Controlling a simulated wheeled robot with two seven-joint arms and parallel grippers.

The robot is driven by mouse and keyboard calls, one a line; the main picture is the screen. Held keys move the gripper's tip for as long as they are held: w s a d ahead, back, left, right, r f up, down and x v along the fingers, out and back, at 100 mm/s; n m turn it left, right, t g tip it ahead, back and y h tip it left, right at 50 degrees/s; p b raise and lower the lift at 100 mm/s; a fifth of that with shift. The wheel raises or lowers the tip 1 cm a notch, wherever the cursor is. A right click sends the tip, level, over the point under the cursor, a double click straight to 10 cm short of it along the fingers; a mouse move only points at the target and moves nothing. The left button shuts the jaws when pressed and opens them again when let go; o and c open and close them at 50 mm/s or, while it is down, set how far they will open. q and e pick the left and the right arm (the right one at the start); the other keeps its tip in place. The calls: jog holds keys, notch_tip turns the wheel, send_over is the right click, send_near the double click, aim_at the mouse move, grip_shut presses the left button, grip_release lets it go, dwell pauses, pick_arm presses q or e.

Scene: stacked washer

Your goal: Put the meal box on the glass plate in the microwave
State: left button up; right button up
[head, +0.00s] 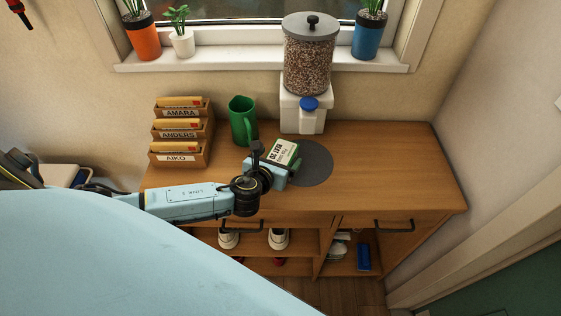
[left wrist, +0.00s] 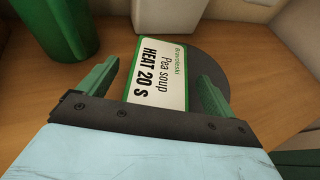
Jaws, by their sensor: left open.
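The meal box (head: 288,152), white-topped with a green edge and the print "Pea soup HEAT 20 S", lies on the wooden dresser, partly over a dark grey round mat (head: 318,168). It also shows in the left wrist view (left wrist: 162,70). My left gripper (head: 276,161) is open at the box's near end. In the left wrist view its two green fingers stand apart on either side of the box's near part. I cannot tell whether they touch it. The microwave and the glass plate are not in view. My right gripper is not in view.
A grain dispenser (head: 308,70) stands at the wall behind the box. A wooden letter rack (head: 180,150) is at left. The dresser top (head: 400,165) is clear at right.

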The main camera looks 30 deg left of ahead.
pick_arm(q)
jog(key=shift+x, duration=0.8)
jog(key=shift+c, duration=0.4)
jog(key=c, duration=1.2)
jog(key=shift+c, duration=0.2)
jog(key=shift+r, duration=0.1)
